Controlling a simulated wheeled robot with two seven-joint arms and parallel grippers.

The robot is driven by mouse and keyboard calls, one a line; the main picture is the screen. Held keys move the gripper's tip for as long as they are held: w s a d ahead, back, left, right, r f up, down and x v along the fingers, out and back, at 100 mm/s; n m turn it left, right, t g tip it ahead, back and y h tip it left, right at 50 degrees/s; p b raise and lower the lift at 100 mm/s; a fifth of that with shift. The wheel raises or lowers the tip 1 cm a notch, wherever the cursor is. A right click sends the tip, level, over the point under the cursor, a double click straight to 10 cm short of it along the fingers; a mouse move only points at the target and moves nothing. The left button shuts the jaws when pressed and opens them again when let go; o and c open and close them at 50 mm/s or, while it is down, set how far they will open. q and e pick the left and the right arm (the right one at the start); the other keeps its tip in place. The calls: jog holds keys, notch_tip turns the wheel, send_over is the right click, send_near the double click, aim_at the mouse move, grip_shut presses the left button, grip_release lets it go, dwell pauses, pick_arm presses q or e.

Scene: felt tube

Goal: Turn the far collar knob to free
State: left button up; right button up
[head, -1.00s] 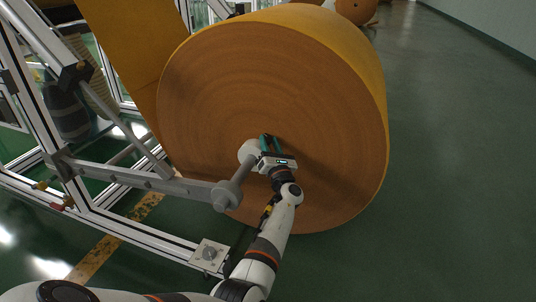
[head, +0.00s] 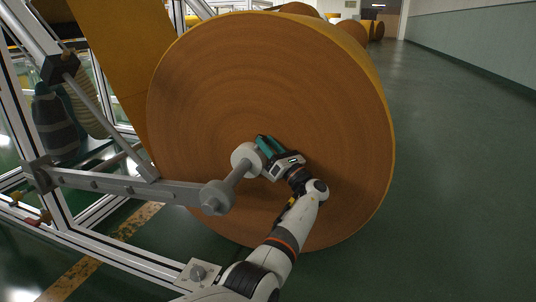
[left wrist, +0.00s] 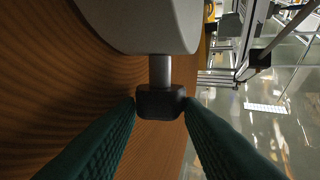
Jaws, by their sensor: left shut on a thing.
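The grey-white collar (head: 241,159) sits on the shaft against the end face of the big brown felt roll (head: 210,100). In the left wrist view the collar (left wrist: 145,22) fills the top, and a short metal stem runs from it to a dark knob (left wrist: 161,102). My left gripper (head: 266,146) is at the collar's right side, close to the roll face. Its green fingers, also seen in the left wrist view (left wrist: 160,112), are shut on the knob from both sides. In the head view the fingers hide the knob. My right gripper is not in view.
A grey bar (head: 130,186) with a round shaft end (head: 216,197) stands left of my forearm. The aluminium frame (head: 120,262) and a box with a round dial (head: 198,273) lie at lower left. Green floor (head: 455,190) is clear at right.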

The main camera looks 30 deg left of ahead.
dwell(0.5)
pick_arm(q)
jog(key=o, duration=1)
jog(key=shift+r, duration=0.1)
